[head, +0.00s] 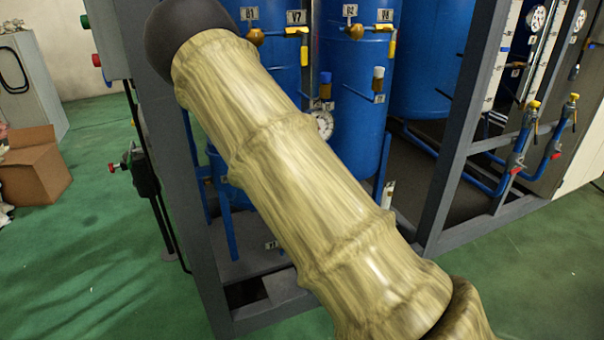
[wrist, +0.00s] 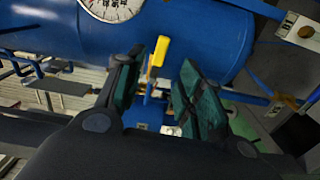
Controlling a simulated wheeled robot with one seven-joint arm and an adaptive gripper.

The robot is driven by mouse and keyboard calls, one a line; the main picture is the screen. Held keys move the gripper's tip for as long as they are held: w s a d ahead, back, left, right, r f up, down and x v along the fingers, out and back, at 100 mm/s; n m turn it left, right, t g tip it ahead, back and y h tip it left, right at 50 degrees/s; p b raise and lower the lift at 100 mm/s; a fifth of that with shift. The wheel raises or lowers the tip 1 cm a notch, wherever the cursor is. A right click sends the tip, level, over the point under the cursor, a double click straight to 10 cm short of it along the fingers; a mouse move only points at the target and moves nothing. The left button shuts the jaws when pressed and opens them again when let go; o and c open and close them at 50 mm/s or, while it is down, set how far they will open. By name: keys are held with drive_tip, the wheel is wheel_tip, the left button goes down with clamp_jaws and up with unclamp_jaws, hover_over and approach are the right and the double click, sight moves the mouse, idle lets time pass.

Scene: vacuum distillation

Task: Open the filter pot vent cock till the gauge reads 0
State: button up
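My gripper (wrist: 160,64) is open in the wrist view, with a dark green pad on each finger. A yellow cock handle (wrist: 158,50) shows between and just beyond the fingertips, in front of a blue vessel (wrist: 210,32); I cannot tell whether a finger touches it. A white dial gauge (wrist: 112,6) is cut off at the top edge, and its needle cannot be read. In the head view a small gauge (head: 323,122) sits among the blue vessels, partly covered by my arm and too small to read. My gripper is not seen in the head view.
A grey steel frame (head: 455,150) surrounds the blue tanks (head: 350,110). Yellow-handled valves (head: 297,30) and labels sit at the top. Blue pipes with red and yellow fittings (head: 520,150) stand at the right. A cardboard box (head: 32,165) is at left. The green floor (head: 90,250) is open at front left.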

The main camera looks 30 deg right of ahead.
drive_tip(key=shift+s+a, duration=0.15)
drive_tip(key=shift+s, duration=0.6)
drive_tip(key=shift+s+a, duration=0.1)
drive_tip(key=shift+s, duration=0.6)
drive_tip(key=shift+f, duration=0.1)
drive_tip(key=s+a+f+m+g, duration=0.2)
drive_tip(key=s+f+m+g, duration=0.15)
drive_tip(key=f, duration=0.55)
drive_tip(key=s+a+f+m+g, duration=0.3)
drive_tip(key=s+f, duration=0.2)
drive_tip(key=f, duration=0.5)
drive_tip(key=s+a+f+m+g, duration=0.2)
drive_tip(key=s+f+m+g, duration=0.15)
drive_tip(key=f, duration=0.55)
drive_tip(key=s+a+f+m+g+y, duration=0.1)
drive_tip(key=s+a+f+m+g, duration=0.15)
drive_tip(key=s+a+f, duration=0.35)
drive_tip(key=s+a+f+m+g+y, duration=0.1)
drive_tip(key=s+a+f+g, duration=0.2)
drive_tip(key=s, duration=0.6)
drive_tip(key=s+a+f+m+g+y, duration=0.2)
drive_tip(key=s+a+f, duration=0.25)
drive_tip(key=s, duration=0.25)
wheel_tip(320, 180, up, 25)
drive_tip(key=p, duration=2.4)
drive_tip(key=shift+w+a+f+h, duration=0.15)
drive_tip(key=shift+w+a+h, duration=0.05)
drive_tip(key=shift+w+h, duration=0.1)
drive_tip(key=shift+c, duration=0.3)
